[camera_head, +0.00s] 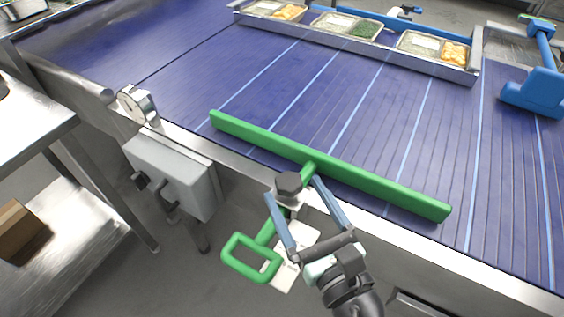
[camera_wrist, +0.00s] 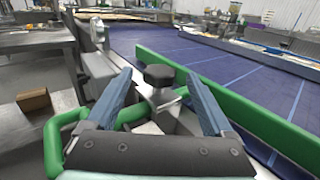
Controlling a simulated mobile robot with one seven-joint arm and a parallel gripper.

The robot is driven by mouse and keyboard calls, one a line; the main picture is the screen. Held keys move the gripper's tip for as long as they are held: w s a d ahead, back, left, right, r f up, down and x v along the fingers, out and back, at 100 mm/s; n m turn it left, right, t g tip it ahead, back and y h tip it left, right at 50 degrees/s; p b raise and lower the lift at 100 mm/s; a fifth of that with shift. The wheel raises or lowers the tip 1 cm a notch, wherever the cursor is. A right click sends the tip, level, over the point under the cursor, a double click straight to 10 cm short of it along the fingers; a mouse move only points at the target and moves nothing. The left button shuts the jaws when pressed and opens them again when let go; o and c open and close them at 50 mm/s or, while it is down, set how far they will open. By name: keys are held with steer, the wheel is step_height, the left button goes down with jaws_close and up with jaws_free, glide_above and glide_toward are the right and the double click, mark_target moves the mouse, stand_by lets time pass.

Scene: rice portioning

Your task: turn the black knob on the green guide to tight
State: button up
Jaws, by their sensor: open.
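The green guide (camera_head: 330,167) is a long bar lying over the blue belt, with a green loop handle (camera_head: 251,258) on the near side. The black knob (camera_head: 289,183) sits on a metal clamp at the belt's near rail, where the guide's arm crosses. My gripper (camera_head: 290,192) is open, with its two blue fingers pointing toward the knob. In the wrist view the knob (camera_wrist: 159,76) stands upright between and just beyond the fingertips (camera_wrist: 160,88). The guide bar (camera_wrist: 235,105) runs behind it. I cannot tell whether either finger touches the knob.
A grey control box (camera_head: 172,176) and a round dial (camera_head: 138,104) are on the rail to the left. Food trays (camera_head: 345,27) stand in a channel across the belt. A blue fixture (camera_head: 537,90) is at the right. A steel table (camera_head: 30,128) stands left.

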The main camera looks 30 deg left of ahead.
steer(key=x, duration=0.7)
steer(key=shift+d, duration=0.1)
steer(key=c, duration=1.4)
steer(key=shift+o, duration=0.2)
